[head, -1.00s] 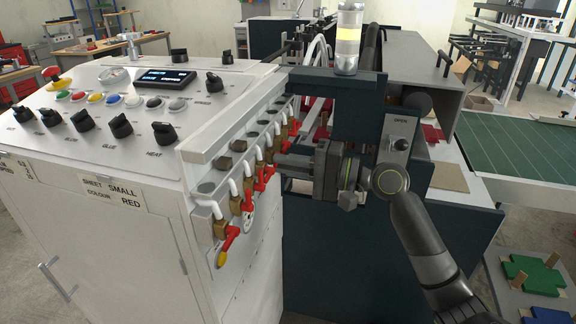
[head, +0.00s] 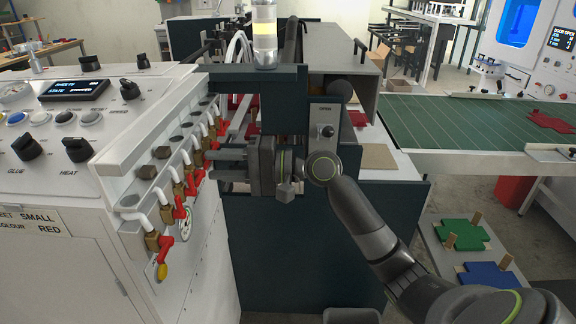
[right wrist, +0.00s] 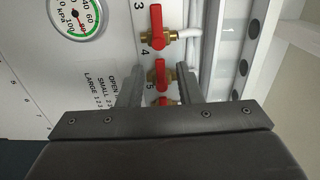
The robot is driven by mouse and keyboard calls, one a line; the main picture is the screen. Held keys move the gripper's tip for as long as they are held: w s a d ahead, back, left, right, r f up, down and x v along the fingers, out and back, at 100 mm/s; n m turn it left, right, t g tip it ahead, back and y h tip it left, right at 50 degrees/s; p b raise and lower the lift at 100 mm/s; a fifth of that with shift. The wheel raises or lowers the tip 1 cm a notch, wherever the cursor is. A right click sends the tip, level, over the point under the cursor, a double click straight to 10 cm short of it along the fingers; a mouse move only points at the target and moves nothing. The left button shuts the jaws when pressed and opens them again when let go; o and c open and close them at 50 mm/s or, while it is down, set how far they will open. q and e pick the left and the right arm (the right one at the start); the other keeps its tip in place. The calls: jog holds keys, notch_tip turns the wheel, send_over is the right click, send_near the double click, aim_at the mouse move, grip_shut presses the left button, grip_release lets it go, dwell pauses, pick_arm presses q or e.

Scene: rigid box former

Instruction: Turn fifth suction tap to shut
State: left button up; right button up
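The row of suction taps (head: 180,208) with red handles and brass bodies runs along the side of the white cabinet. My right gripper (head: 211,161) points left at the far part of the row. In the right wrist view its two fingers (right wrist: 159,88) are open, with a red tap handle (right wrist: 160,73) between them. That handle lies crosswise to its pipe. Another red tap (right wrist: 157,27) shows beyond the fingers, and one more (right wrist: 162,101) is partly hidden by the gripper body. Numbers 3, 4 and 5 are printed beside them; I cannot tell surely which handle is fifth. Contact is not clear.
A pressure gauge (right wrist: 75,14) sits beside the taps. White tubes and a pale rail (head: 160,135) run close along the row. A dark machine frame (head: 270,245) stands behind my gripper. A green conveyor (head: 450,125) is at the right, with green pieces (head: 458,234) on a lower surface.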

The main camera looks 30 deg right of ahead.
jog(key=b+v, duration=0.3)
jog(key=v, duration=1.3)
jog(key=shift+s+d, duration=0.25)
dwell(0.6)
